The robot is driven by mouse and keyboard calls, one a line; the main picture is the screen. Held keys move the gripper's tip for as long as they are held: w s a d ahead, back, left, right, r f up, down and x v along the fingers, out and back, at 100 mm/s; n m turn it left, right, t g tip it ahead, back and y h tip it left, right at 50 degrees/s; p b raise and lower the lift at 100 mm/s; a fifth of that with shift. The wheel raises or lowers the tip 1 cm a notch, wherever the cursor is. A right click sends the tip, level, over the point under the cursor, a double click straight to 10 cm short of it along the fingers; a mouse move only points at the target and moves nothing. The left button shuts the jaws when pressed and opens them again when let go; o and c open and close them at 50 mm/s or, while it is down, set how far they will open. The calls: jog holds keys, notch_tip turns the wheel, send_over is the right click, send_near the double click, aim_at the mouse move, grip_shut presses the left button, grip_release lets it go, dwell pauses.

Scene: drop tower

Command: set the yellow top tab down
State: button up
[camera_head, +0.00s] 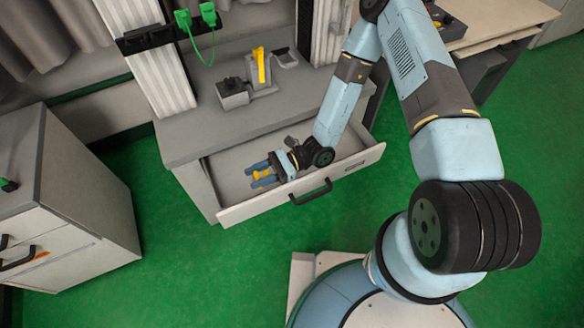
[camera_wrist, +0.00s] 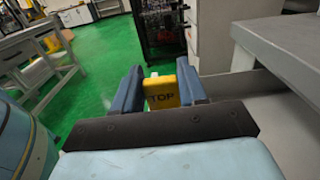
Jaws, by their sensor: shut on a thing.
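The yellow top tab (camera_wrist: 162,93) is a small block marked TOP, held between the two blue fingers of my gripper (camera_wrist: 158,90) in the wrist view. In the head view my gripper (camera_head: 260,176) is shut on the yellow tab (camera_head: 261,175), over the inside of the open grey drawer (camera_head: 232,186). I cannot tell whether the tab touches the drawer floor. Part of the tab is hidden by the fingers.
On the cabinet top (camera_head: 209,133) above the drawer stands a grey fixture with an upright yellow piece (camera_head: 260,65), beside a dark grey box (camera_head: 232,93). The drawer front (camera_head: 300,187) has a black handle. A grey cabinet (camera_head: 75,200) stands at left. Green floor lies between.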

jog(key=w+d+f, duration=0.1)
jog(key=w+f, duration=0.1)
jog(key=w, duration=0.1)
jog(key=w+d+f, duration=0.1)
jog(key=w+f, duration=0.1)
jog(key=w, duration=0.1)
jog(key=w+d+f, duration=0.1)
jog(key=w+f, duration=0.2)
jog(key=shift+f, duration=0.1)
jog(key=shift+w+d+f, duration=0.1)
jog(key=shift+w+f, duration=0.4)
jog(key=shift+f, duration=0.35)
notch_tip(320, 180, down, 3)
jog(key=shift+r, duration=0.15)
jog(key=o, duration=1)
